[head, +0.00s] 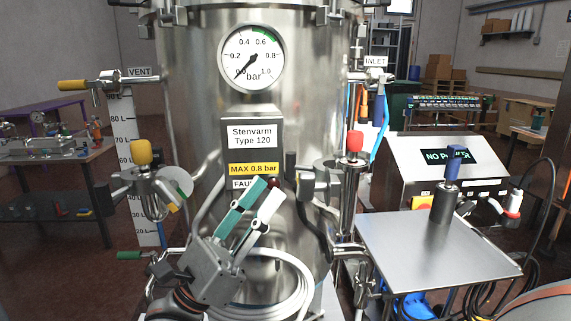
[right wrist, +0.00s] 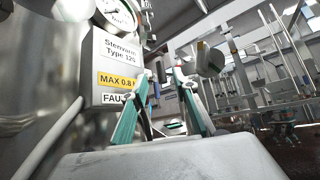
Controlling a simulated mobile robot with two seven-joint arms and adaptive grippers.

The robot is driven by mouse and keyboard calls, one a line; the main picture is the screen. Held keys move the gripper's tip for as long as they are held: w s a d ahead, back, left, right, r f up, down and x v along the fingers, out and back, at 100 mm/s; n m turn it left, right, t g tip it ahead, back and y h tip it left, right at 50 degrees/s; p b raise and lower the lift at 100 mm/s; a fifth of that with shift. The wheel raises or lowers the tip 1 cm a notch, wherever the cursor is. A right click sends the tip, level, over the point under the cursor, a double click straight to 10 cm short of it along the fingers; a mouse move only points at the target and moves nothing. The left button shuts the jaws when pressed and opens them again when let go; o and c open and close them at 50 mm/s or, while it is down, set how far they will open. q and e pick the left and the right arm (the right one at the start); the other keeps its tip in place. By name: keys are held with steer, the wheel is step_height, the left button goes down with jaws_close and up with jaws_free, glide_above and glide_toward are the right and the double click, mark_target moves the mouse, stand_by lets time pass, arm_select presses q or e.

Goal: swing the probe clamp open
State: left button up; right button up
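A metal clamp (head: 322,181) with a dark handle sits on the right side of the steel vessel. It is beside an upright metal probe (head: 350,185) with a red cap (head: 355,142). I take this as the probe clamp; whether it is latched is too small to tell. My right gripper (head: 268,188), with green and white fingers, is in front of the vessel, left of the clamp and below the yellow label. In the right wrist view its fingers (right wrist: 162,76) stand apart, with nothing clearly held between them. My left gripper is not in view.
The steel vessel (head: 190,80) carries a gauge (head: 252,57) and a label box (head: 252,138). A yellow-capped fitting (head: 141,152) projects at left. A metal side table (head: 435,250) with a blue-topped probe (head: 452,165) stands at right. Coiled white hose (head: 285,270) hangs below the gripper.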

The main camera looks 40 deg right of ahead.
mark_target(287, 163)
steer(key=p+x, duration=0.1)
steer(key=x, duration=0.6)
steer(key=shift+d+r, duration=0.1)
jaws_close()
